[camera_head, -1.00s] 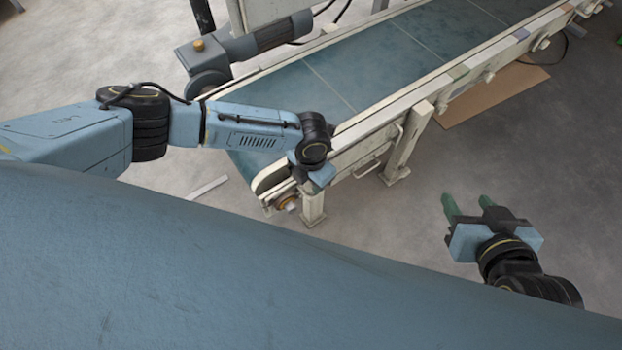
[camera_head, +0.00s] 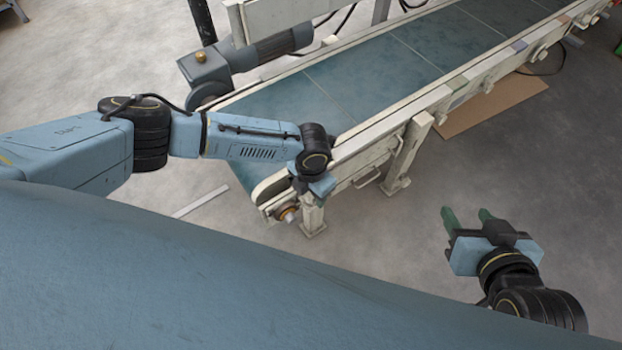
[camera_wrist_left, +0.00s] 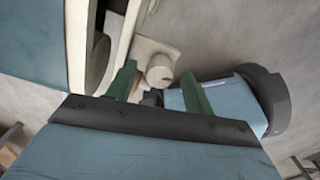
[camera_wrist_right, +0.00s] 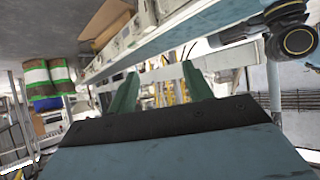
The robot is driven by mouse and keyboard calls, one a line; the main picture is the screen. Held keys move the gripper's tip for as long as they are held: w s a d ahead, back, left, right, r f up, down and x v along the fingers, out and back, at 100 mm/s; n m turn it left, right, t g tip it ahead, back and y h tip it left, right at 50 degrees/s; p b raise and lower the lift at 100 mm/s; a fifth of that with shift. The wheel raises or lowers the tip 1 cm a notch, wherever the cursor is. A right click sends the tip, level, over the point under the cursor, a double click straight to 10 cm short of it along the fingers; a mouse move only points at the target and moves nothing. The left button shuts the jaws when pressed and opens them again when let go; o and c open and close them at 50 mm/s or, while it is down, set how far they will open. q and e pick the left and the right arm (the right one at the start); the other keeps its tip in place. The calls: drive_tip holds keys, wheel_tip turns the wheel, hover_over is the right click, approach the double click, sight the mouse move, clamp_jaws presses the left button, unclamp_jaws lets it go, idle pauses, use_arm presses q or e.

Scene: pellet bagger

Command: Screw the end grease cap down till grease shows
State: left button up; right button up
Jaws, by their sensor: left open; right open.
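At the near end of the conveyor, a round brassy fitting (camera_head: 288,214) shows low on the frame in the head view; I cannot tell whether it is the grease cap. My left gripper (camera_head: 318,190) is beside this end, above and right of the fitting, its fingers mostly hidden in the head view. In the left wrist view its open green fingers (camera_wrist_left: 159,72) point towards a round pale knob (camera_wrist_left: 160,76) on a pale plate, apart from it as far as I can tell. No grease is visible. My right gripper (camera_head: 467,214) is open and empty over the floor.
The conveyor (camera_head: 370,82) runs away to the upper right on pale legs (camera_head: 405,155). A grey motor (camera_head: 245,63) stands at its far side. A brown sheet (camera_head: 490,105) lies on the floor behind. The floor between the conveyor and my right gripper is clear.

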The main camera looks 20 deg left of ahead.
use_arm(q)
wheel_tip(320, 180, up, 6)
drive_tip(key=p, duration=0.2)
drive_tip(key=shift+f+p, duration=0.2)
drive_tip(key=shift+p, duration=0.1)
use_arm(e)
drive_tip(key=s+d+f+g+h, duration=0.2)
drive_tip(key=s+d+f+g, duration=0.25)
drive_tip(key=s+g, duration=0.35)
use_arm(q)
wheel_tip(320, 180, up, 8)
drive_tip(key=p, duration=0.3)
drive_tip(key=shift+f, duration=0.2)
use_arm(e)
wheel_tip(320, 180, down, 9)
drive_tip(key=s+d, duration=0.1)
drive_tip(key=d, duration=0.1)
drive_tip(key=shift+h, duration=0.4)
